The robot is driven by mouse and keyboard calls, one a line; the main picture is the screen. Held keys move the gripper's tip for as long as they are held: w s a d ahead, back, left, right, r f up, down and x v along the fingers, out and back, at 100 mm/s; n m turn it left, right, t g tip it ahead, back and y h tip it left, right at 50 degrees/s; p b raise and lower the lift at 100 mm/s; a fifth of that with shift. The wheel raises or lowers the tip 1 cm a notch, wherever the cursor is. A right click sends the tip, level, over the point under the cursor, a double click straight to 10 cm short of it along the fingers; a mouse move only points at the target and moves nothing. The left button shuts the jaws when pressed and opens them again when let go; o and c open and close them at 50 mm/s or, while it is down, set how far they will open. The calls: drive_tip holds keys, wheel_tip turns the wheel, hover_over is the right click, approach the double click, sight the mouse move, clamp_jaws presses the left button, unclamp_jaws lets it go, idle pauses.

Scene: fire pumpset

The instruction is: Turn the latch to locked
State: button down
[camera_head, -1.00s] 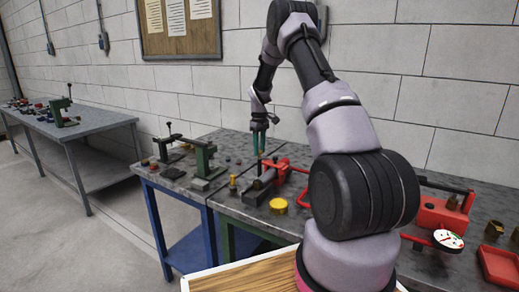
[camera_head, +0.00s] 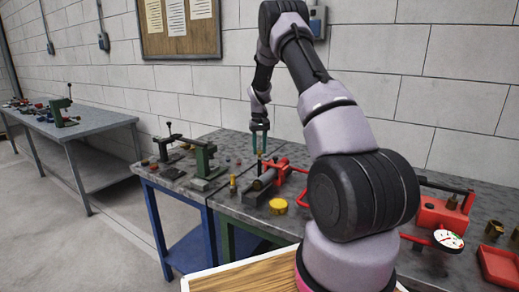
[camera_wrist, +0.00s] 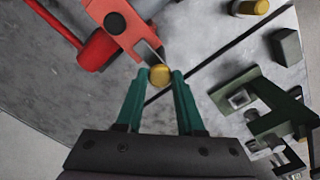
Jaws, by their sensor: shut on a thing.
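My gripper (camera_wrist: 159,80) has two teal fingers, shut on a round brass knob (camera_wrist: 159,74) that shows between the fingertips in the wrist view. I take this knob to be the latch's handle. A thin grey metal strip (camera_wrist: 151,50) lies right beside it, at the edge of a red block (camera_wrist: 122,24) with a black round spot. In the head view my gripper (camera_head: 259,141) points down above the bench beside the red fixture (camera_head: 281,169). The knob is too small to make out there, and whether the latch stands locked cannot be told.
A green fixture (camera_wrist: 268,100) stands to the right in the wrist view and on the left bench part in the head view (camera_head: 204,161). A yellow cap (camera_head: 278,205) and a red pump with a gauge (camera_head: 448,239) are on the bench. The wall is behind.

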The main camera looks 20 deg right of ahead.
sight(259, 151)
idle(0.4)
drive_tip(key=c, duration=0.5)
unclamp_jaws()
wheel_tip(259, 151, up, 11)
drive_tip(key=shift+f, duration=0.1)
